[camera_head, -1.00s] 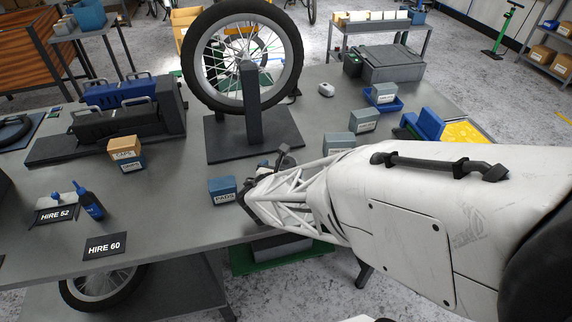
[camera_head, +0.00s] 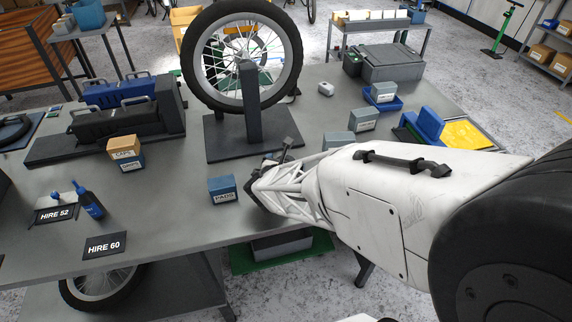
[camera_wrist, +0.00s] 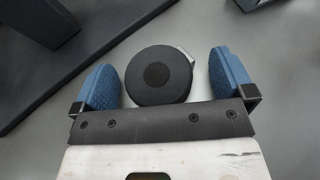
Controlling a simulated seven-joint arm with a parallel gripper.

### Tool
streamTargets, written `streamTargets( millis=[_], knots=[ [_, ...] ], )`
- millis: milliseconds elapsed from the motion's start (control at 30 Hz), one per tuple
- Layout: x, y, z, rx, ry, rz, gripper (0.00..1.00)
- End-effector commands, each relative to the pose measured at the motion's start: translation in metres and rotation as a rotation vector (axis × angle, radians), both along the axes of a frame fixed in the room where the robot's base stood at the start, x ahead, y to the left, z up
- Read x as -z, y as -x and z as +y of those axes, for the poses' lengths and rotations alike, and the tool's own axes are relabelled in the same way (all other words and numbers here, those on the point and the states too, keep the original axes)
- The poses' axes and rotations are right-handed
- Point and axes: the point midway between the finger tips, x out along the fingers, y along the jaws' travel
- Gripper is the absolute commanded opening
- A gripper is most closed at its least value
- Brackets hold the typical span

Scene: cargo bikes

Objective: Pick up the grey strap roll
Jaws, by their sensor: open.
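My gripper (camera_wrist: 164,68) is open, with one blue padded finger on each side of the roll. There is a gap at both sides, wider on the right, so the roll is not gripped. In the head view my white arm hides the roll and most of my gripper.
A wheel stand (camera_head: 254,137) holds an upright wheel (camera_head: 290,45) just behind my gripper. A blue-and-grey PADS box (camera_head: 222,189) stands close to its left. Grey boxes (camera_head: 363,119) stand to the right. The front left of the bench (camera_head: 165,210) has clear room.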

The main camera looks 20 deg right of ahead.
Motion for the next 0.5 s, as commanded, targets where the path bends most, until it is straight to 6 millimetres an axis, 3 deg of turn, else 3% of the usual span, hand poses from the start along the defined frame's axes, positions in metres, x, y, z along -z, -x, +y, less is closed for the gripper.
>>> streamTargets(
  millis=[367,500],
  knots=[
    [-0.0002,0.0001,0.0002,0.000,0.000,0.000,1.00],
    [-0.0002,0.0001,0.0002,0.000,0.000,0.000,0.82]
  ],
)
